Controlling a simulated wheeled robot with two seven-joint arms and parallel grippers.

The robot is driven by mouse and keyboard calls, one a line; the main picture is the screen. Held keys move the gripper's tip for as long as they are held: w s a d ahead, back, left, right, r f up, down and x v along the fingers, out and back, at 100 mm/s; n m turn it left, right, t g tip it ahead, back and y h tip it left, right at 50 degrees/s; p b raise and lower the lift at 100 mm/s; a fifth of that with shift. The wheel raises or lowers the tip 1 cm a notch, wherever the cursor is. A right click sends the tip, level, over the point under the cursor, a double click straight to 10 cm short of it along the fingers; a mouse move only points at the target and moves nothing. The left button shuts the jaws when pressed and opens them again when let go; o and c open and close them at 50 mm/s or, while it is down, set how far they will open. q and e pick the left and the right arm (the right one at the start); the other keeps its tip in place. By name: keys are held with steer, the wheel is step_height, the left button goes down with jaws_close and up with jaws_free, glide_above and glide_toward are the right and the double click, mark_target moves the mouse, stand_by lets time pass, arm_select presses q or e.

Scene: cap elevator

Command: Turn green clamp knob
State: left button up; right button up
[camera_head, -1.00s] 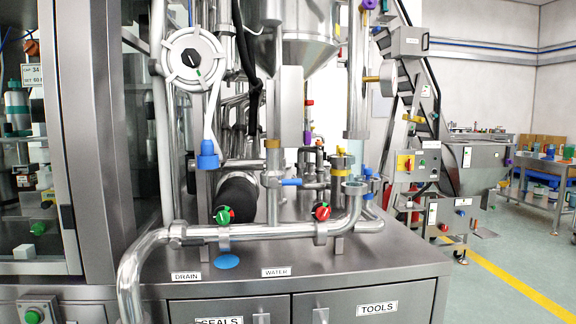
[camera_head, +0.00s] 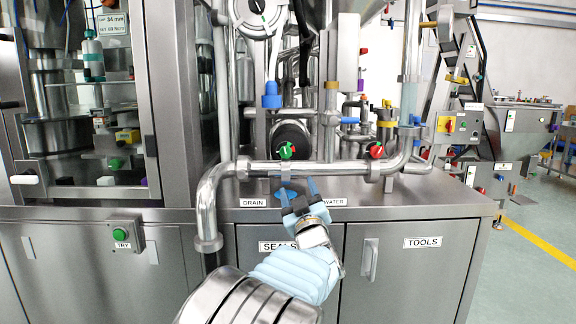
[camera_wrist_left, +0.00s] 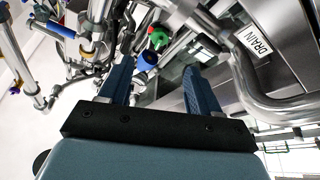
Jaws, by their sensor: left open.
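The green clamp knob (camera_head: 287,150), with some red on its face, sits on the clamp of the horizontal steel pipe above the DRAIN label. It also shows in the left wrist view (camera_wrist_left: 158,38), beyond the fingertips. My left gripper (camera_head: 296,182) is open and empty, just below the pipe and the green knob, apart from the knob. In the left wrist view its two blue fingers (camera_wrist_left: 159,66) stand wide apart. A similar, mostly red knob (camera_head: 376,151) sits on the pipe to the right. My right gripper is not in view.
The horizontal pipe (camera_head: 330,168) runs over the steel counter (camera_head: 430,200), bending down at left. A blue disc (camera_wrist_left: 147,60) lies near the DRAIN label (camera_head: 253,202). A black cylinder (camera_head: 291,134) stands behind the green knob. A glazed cabinet is at left.

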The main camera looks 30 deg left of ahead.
mark_target(287, 155)
arm_select(q)
steer(key=x, duration=0.4)
steer(key=p+x, duration=0.1)
steer(key=x, duration=0.3)
steer(key=p+x, duration=0.1)
steer(key=x, duration=0.4)
steer(key=shift+s+a+r, duration=0.15)
steer(key=shift+r, duration=0.25)
steer(key=shift+w+a, duration=0.2)
steer(key=shift+w, duration=0.1)
steer(key=shift+c, duration=0.3)
steer(key=c, duration=1)
